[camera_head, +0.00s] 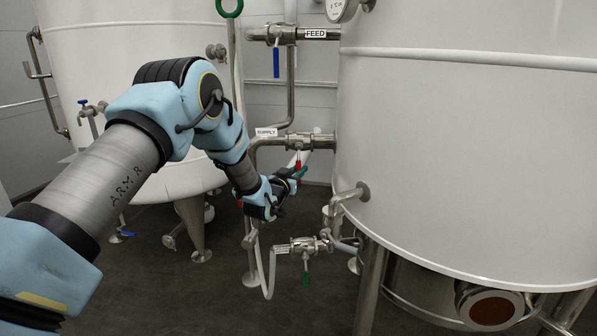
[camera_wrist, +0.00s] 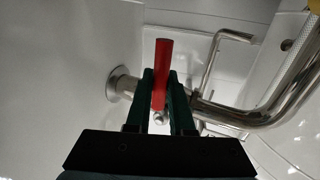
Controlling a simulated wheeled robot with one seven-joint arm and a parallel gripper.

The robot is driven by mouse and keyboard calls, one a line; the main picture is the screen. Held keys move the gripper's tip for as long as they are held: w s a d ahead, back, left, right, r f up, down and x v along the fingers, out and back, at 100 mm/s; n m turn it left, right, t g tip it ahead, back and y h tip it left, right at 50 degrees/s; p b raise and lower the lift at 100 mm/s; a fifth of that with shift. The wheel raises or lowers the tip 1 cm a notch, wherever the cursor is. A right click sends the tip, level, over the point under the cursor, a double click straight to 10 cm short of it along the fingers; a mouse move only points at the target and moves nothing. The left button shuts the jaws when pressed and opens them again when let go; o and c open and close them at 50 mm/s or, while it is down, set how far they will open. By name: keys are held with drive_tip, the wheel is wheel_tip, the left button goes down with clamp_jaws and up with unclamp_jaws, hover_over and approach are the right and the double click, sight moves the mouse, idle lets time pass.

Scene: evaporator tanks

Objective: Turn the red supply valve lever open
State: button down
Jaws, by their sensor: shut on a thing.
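The supply valve (camera_head: 301,140) sits in the horizontal pipe marked SUPPLY (camera_head: 266,132), beside the large right tank. Its red lever (camera_head: 298,160) hangs downward below the valve body. My gripper (camera_head: 298,174) has come in from the left and is shut on the lever's lower part. In the wrist view the red lever (camera_wrist: 164,62) stands between the two dark green fingers of my gripper (camera_wrist: 162,82), with its end sticking out beyond them. The fingers and arm hide part of the lever in the head view.
A blue-levered valve (camera_head: 276,60) marked FEED is above. A green-levered valve (camera_head: 305,262) is below, near the floor. The right tank (camera_head: 460,150) is close on the right. A vertical pipe with a green ring handle (camera_head: 229,8) stands behind my arm.

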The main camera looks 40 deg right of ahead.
drive_tip(key=shift+w, duration=0.1)
drive_tip(key=w+a+r+m+t+y+b, duration=0.3)
drive_tip(key=w+a+r+m+y+b, duration=0.1)
drive_tip(key=m, duration=0.9)
drive_tip(key=shift+w+a+r+m+y+b, duration=0.4)
drive_tip(key=shift+w+r+y+b, duration=0.15)
drive_tip(key=shift+r+y+b, duration=1)
drive_tip(key=shift+r, duration=0.15)
drive_tip(key=c, duration=0.8)
unclamp_jaws()
drive_tip(key=shift+s, duration=0.1)
